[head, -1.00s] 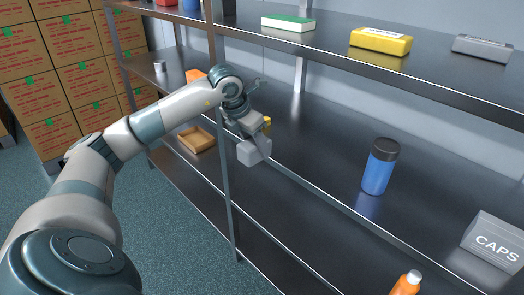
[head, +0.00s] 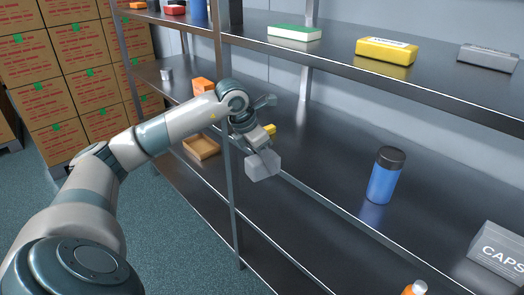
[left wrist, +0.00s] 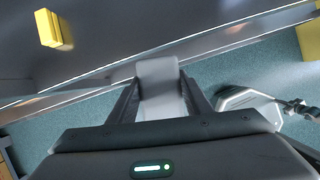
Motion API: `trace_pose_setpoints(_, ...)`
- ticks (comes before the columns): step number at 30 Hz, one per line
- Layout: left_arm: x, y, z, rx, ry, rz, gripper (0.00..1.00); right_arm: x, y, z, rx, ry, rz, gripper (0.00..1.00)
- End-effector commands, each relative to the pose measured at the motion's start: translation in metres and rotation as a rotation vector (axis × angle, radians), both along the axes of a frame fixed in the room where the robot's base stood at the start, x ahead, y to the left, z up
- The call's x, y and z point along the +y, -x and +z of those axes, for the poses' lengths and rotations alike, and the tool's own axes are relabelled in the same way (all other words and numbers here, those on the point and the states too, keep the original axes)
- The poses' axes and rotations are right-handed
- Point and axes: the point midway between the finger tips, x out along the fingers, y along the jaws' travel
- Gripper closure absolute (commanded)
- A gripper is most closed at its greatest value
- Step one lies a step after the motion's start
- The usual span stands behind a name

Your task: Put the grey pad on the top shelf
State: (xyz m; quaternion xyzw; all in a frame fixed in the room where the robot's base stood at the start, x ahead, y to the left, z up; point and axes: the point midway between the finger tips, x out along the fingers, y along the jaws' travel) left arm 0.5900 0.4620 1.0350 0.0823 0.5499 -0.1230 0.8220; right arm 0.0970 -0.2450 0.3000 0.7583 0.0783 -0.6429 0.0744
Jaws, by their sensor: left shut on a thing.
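The grey pad (head: 262,165) is a light grey block held out in front of the shelf unit, at about the height of the middle shelf's front edge. My left gripper (head: 257,149) is shut on it. In the left wrist view the pad (left wrist: 158,72) sits between the two dark fingers, with floor and a shelf edge behind it. The top shelf (head: 345,55) is above and beyond the gripper. My right gripper is not in view.
The top shelf carries a green-and-white box (head: 294,33), a yellow box (head: 386,51) and a dark grey box (head: 488,57), with gaps between. A blue bottle (head: 384,180) stands on the middle shelf. A post (head: 233,200) rises close to my left arm.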

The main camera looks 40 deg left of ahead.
Motion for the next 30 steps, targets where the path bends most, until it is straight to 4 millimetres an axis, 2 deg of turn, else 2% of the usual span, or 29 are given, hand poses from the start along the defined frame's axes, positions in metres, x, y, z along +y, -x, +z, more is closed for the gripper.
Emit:
trace_pose_setpoints(5,-0.039,0.008,-0.015,0.0,0.004,-0.282,0.77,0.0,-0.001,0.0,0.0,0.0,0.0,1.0)
trace_pose_setpoints(14,-0.117,0.032,-0.035,-0.003,0.005,-0.925,0.77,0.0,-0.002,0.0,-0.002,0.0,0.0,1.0)
trace_pose_setpoints(24,-0.198,0.074,-0.044,-0.003,0.003,-1.777,0.77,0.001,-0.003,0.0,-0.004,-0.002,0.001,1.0)
trace_pose_setpoints(30,-0.235,0.104,-0.043,0.0,0.001,-2.317,0.77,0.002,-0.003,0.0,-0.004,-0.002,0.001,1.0)
